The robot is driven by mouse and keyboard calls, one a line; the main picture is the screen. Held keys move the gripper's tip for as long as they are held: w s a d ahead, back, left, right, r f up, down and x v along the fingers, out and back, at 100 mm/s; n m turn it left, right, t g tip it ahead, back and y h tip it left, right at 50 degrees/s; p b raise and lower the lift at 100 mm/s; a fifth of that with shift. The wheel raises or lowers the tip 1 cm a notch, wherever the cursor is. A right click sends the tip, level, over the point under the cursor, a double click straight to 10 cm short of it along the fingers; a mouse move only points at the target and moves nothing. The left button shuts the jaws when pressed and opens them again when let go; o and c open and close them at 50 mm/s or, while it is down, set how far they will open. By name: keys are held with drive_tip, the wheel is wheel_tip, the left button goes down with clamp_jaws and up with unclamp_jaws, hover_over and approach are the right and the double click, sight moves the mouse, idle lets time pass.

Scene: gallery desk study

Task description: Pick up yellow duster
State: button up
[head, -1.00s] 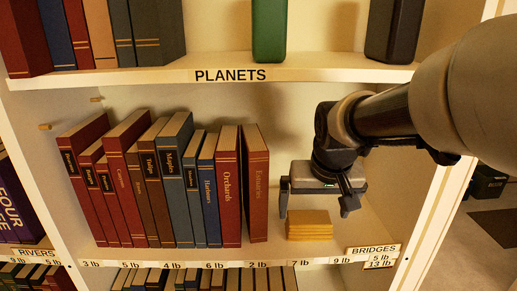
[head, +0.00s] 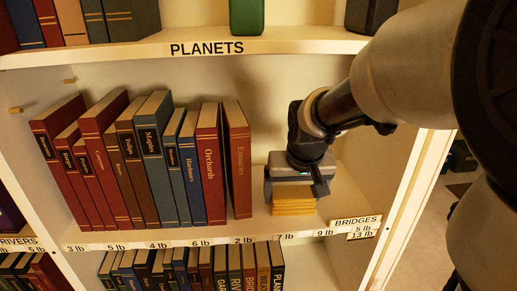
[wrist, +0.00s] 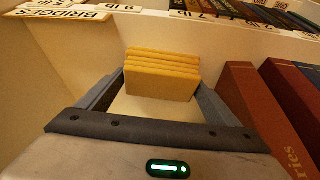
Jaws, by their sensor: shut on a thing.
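The yellow duster (head: 293,203) is a small ridged, folded-looking block on the middle shelf, right of the row of books. My gripper (head: 294,192) is down over it from above, with a finger at its left and right sides. In the wrist view the duster (wrist: 162,75) lies between the far ends of my two fingers (wrist: 160,88). My gripper is shut on the duster. In the head view its lower part shows below the fingers and looks to be at shelf level; I cannot tell whether it touches the shelf.
A red book (head: 237,160) ends the leaning row just left of my gripper. The shelf above, with the PLANETS label (head: 207,49), overhangs the space. The white shelf side (head: 407,195) stands at the right. Bare shelf lies right of the duster.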

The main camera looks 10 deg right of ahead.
sight(294, 195)
drive_tip(key=shift+s+r, duration=0.3)
drive_tip(key=shift+r, duration=0.05)
drive_tip(key=r, duration=0.6)
drive_tip(key=shift+s+r+p, duration=0.25)
drive_tip(key=shift+r+p, duration=0.05)
drive_tip(key=shift+r, duration=0.05)
drive_tip(key=s+b, duration=0.1)
drive_tip(key=s, duration=1.8)
drive_tip(key=shift+f, duration=0.2)
